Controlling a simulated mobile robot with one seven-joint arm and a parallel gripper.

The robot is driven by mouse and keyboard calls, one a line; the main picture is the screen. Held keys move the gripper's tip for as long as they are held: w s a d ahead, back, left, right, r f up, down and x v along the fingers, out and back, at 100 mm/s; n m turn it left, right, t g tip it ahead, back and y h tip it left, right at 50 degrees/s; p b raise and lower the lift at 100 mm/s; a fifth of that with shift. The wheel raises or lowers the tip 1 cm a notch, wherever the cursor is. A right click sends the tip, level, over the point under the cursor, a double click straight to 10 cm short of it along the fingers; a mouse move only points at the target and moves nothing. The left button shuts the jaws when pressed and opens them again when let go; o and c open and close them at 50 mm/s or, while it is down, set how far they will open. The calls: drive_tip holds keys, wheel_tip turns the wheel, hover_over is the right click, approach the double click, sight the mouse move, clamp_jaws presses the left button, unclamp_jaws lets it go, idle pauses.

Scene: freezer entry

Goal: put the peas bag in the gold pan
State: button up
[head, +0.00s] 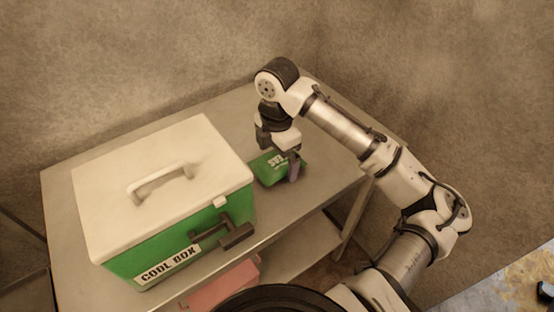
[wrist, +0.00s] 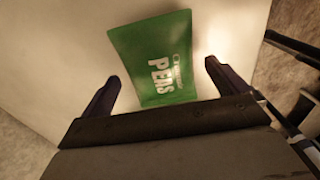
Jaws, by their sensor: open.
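The peas bag (head: 268,171) is green with white lettering and lies on the metal table to the right of the cool box. It also shows in the wrist view (wrist: 152,52), with "PEAS" readable. My gripper (head: 282,166) is low over the bag, pointing down. In the wrist view my gripper (wrist: 161,80) is open, with the two dark fingers apart and the bag's near end between them. I cannot tell whether a finger touches the bag. No gold pan shows in either view.
A green cool box (head: 122,270) with a closed white lid and handle fills the table's left part. A pinkish-red object (head: 225,287) sits below the tabletop. The metal table (head: 232,112) is bare behind the bag. Walls stand behind it.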

drive_tip(key=shift+f, duration=0.5)
drive_tip(key=c, duration=1.3)
drive_tip(key=shift+r, duration=0.1)
